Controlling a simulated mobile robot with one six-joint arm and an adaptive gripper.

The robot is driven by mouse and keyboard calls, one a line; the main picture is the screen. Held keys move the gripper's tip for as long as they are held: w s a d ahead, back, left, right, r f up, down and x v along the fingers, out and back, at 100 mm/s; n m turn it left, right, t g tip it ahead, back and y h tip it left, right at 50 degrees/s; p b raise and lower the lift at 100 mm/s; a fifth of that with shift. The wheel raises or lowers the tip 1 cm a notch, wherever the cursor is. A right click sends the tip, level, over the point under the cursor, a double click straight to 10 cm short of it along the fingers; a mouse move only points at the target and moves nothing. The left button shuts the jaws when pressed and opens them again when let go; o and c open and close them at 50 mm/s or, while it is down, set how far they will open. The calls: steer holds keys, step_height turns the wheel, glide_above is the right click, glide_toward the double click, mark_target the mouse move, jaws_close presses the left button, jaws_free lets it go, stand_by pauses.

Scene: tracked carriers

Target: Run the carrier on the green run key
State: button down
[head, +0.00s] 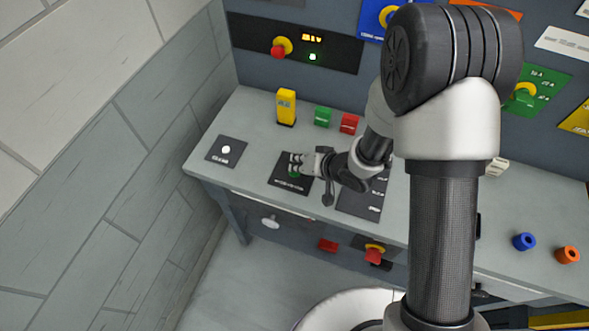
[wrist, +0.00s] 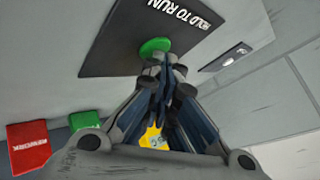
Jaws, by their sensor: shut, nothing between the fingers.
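The green run key (wrist: 155,47) is a round button on a black plate (wrist: 125,52) marked "HOLD TO RUN" in the wrist view. In the head view the plate (head: 283,186) lies on the grey desk, and the green key (head: 294,173) is partly hidden by my fingers. My gripper (head: 297,162) is shut and empty, with its tips over the key. In the wrist view the fingertips (wrist: 164,62) overlap the key's lower edge. I cannot tell whether they touch it or whether it is pressed down. I cannot make out a carrier.
A yellow block (head: 286,107), a green block (head: 322,117) and a red block (head: 349,123) stand behind. A red knob (head: 278,52) and a lit display (head: 311,38) are on the back panel. Another black plate (head: 362,204) lies at right.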

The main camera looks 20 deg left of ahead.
steer(key=shift+r+p, duration=0.7)
steer(key=shift+r, duration=0.1)
step_height(320, 180, up, 5)
steer(key=p, duration=0.5)
stand_by(1.8)
